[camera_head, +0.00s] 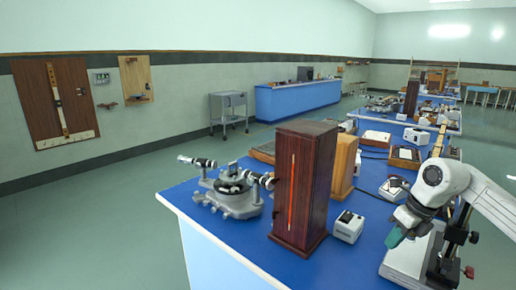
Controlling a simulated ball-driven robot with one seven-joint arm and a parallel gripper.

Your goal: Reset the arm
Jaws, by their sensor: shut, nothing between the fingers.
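My white arm comes in from the right edge and bends downward over the bench. My gripper (394,237) is at its lower end, small and teal at the tip, shut and holding nothing. It is above the blue bench top (345,262), just left of a pale instrument with black knobs (411,256). I cannot tell whether it touches the instrument. The fingers are too small to make out separately.
A tall dark wooden box with a glowing orange slit (303,185) stands left of my gripper. Beside it are a grey spectrometer (232,195) and a small white box (348,227). More blue benches with equipment stand behind. The floor at left (95,225) is clear.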

